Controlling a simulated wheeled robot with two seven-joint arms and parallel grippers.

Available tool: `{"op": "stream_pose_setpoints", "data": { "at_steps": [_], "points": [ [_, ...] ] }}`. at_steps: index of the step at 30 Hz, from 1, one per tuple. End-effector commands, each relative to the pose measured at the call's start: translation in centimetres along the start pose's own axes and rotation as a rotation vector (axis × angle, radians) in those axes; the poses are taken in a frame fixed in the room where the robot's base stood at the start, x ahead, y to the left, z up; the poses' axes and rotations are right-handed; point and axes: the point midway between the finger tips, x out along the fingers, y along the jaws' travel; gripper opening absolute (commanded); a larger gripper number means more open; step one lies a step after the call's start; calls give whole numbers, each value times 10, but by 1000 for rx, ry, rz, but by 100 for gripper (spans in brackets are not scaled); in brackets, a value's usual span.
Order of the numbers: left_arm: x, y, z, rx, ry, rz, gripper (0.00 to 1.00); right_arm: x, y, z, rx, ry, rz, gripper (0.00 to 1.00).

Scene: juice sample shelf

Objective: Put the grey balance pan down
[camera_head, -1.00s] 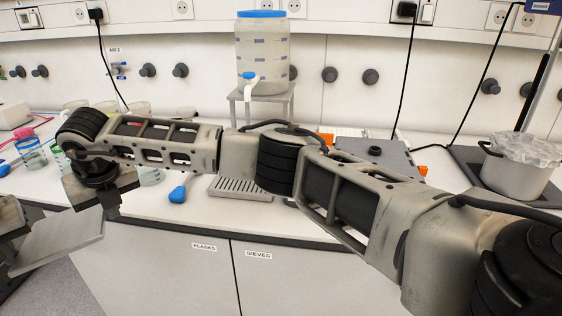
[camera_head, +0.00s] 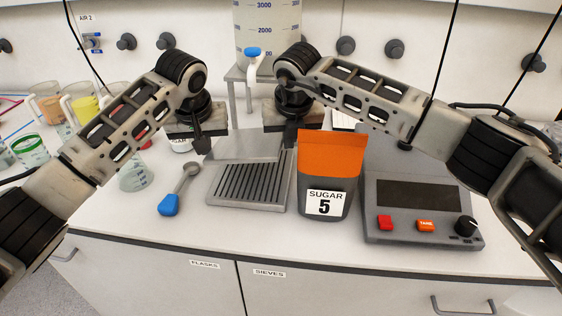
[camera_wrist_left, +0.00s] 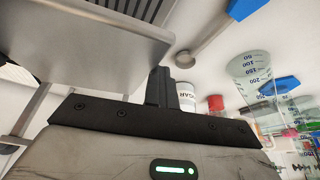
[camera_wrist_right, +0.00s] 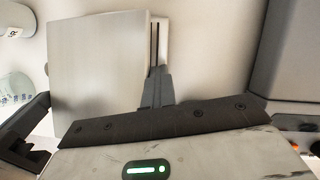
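The grey balance pan (camera_head: 243,147) is a flat square plate. It is level and low over the ribbed tray, between my two grippers; I cannot tell whether it touches the tray. My left gripper (camera_head: 204,146) is at its left edge, fingers close together; the pan also shows in the left wrist view (camera_wrist_left: 95,35). My right gripper (camera_head: 291,140) is at its right edge, fingers close together; the pan fills the left of the right wrist view (camera_wrist_right: 100,60). The exact finger contact is partly hidden in both wrist views.
The ribbed tray (camera_head: 248,188) lies beneath the pan. A blue-handled scoop (camera_head: 178,190) lies left of the tray. A large dispenser (camera_head: 270,35) stands behind; beakers (camera_head: 80,103) stand left.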

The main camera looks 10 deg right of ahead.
Motion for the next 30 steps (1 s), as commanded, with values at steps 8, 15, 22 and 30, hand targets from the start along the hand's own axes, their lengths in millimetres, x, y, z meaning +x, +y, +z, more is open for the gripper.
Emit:
{"op": "stream_pose_setpoints", "data": {
  "at_steps": [8,15,22,30],
  "points": [
    [-2,6,0,6,4,13,0,-2,7,-1,-9,-2,15,0],
    [0,6,1,6,4,13,0,0,7,-2,-9,-2,15,0],
    [10,6,4,6,4,13,0,10,7,-5,-9,-2,14,0],
    [29,6,12,6,4,13,0,29,7,-13,-9,-2,14,0]
  ]
}}
